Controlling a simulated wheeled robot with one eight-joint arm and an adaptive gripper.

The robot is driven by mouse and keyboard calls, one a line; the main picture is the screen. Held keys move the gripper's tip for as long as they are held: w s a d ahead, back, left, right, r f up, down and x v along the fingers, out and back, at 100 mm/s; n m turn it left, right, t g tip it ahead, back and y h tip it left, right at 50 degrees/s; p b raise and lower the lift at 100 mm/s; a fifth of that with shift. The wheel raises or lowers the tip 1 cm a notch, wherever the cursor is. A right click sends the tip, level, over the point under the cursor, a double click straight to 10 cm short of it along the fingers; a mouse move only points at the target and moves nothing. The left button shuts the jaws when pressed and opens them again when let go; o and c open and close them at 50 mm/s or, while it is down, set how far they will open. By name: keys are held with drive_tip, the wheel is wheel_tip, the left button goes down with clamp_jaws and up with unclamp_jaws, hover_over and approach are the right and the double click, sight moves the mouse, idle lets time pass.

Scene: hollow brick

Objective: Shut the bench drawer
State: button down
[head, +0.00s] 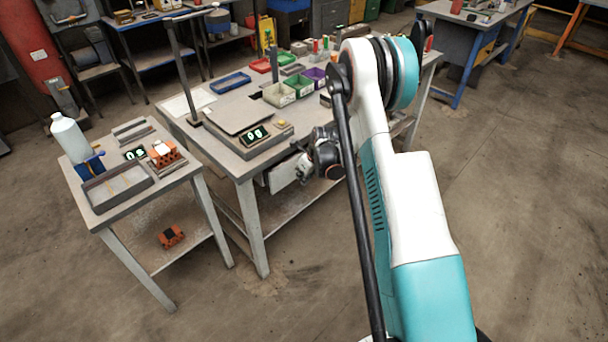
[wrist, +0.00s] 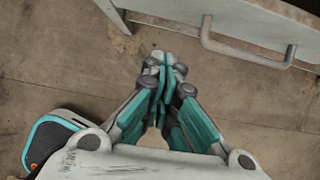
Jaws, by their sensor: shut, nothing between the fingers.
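The bench drawer (head: 284,176) is a pale front under the bench top, partly hidden by my arm in the head view. In the wrist view, the drawer front (wrist: 270,32) crosses the upper right, with a grey bar handle (wrist: 245,50) on it. My gripper (wrist: 163,58) is shut and empty, its fingertips to the left of the handle and apart from it in the picture. In the head view my wrist is beside the drawer, and the fingertips cannot be made out. How far the drawer stands out is hard to tell.
The workbench (head: 225,150) carries a scale (head: 240,120) and several coloured bins (head: 280,95). A side table (head: 130,205) at left holds a white bottle (head: 70,138), a tray (head: 115,188) and an orange brick (head: 165,153). The floor in front of the bench is clear.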

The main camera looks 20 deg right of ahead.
sight(285, 168)
drive_tip(key=shift+w+a+f+b, duration=0.25)
drive_tip(key=shift+w+f, duration=0.3)
drive_tip(key=shift+w, duration=0.3)
drive_tip(key=shift+w+a+f+b, duration=0.2)
drive_tip(key=shift+w+a+f, duration=0.25)
drive_tip(key=shift+w, duration=0.35)
drive_tip(key=shift+w+a+f+b, duration=0.2)
drive_tip(key=shift+w+f, duration=0.4)
drive_tip(key=shift+w, duration=0.25)
drive_tip(key=w, duration=0.1)
drive_tip(key=w+a+b, duration=0.1)
drive_tip(key=w, duration=0.2)
drive_tip(key=shift+w+a+f+b, duration=0.1)
drive_tip(key=shift+w+a+b, duration=0.25)
drive_tip(key=shift+w+r, duration=0.2)
